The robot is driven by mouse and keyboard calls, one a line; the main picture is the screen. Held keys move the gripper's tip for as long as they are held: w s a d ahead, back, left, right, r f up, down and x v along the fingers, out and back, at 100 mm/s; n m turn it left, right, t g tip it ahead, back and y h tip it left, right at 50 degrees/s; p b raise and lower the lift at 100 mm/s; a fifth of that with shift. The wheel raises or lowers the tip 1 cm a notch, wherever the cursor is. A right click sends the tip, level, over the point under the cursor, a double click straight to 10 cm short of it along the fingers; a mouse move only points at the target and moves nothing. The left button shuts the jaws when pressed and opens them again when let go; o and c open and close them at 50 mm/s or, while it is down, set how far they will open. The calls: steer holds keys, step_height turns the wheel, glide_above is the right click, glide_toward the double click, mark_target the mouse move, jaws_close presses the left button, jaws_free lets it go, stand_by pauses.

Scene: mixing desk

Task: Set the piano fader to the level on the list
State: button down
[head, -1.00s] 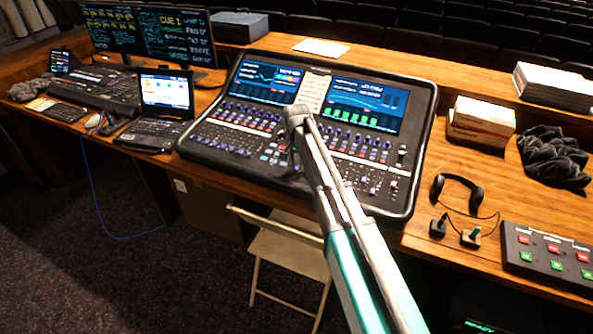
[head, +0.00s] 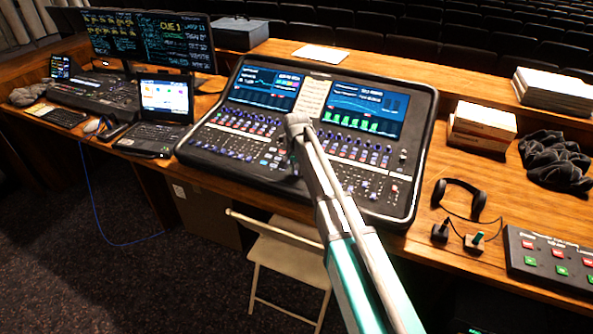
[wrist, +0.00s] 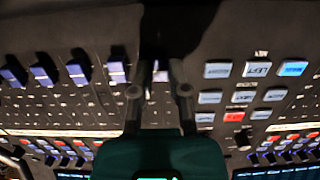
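The black mixing console (head: 228,160) lies on the wooden desk, with two lit screens. A pale fader cap (wrist: 160,75) shows between the fingertips of my gripper (wrist: 160,68). The fingers are apart, one on each side of it; contact cannot be told. No readable name marks the piano fader. In the head view my arm hides the gripper and the console beneath it. A pale sheet (head: 320,54) lies behind the console; its text is unreadable.
Lit buttons (wrist: 257,69) sit right of the fingers. A laptop (head: 165,105) stands left of the console. Headphones (head: 463,195), boxes (head: 484,122), a dark cloth (head: 555,160) and a button panel (head: 555,258) lie at right. A folding chair (head: 282,258) stands in front.

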steer(key=shift+w, duration=0.1)
steer(key=w+d, duration=0.1)
steer(key=w, duration=0.3)
steer(key=w+d, duration=0.1)
steer(key=w, duration=0.2)
steer(key=shift+d+r+p, duration=0.3)
steer(key=shift+r+p, duration=0.1)
steer(key=c, duration=0.9)
jaws_free()
steer(key=shift+s, duration=0.15)
